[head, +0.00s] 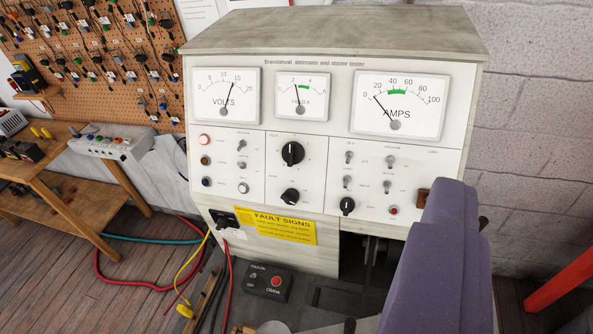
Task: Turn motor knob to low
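The tester panel (326,110) stands upright ahead, with dials above and controls below. Its three black knobs are a large one (293,153) in the middle section, a smaller one (290,197) below it, and another (347,205) at the lower left of the right section. The small labels are too blurred to tell which is the motor knob. A purple body (440,265) rises at the lower right and covers the panel's lower right corner; I cannot tell whether it is part of my arm. I see no gripper fingers.
Toggle switches (349,157) and a red button (393,210) sit beside the knobs. Red cables (137,283) cross the floor. A wooden bench (60,205) is left; a red bar (560,283) is right.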

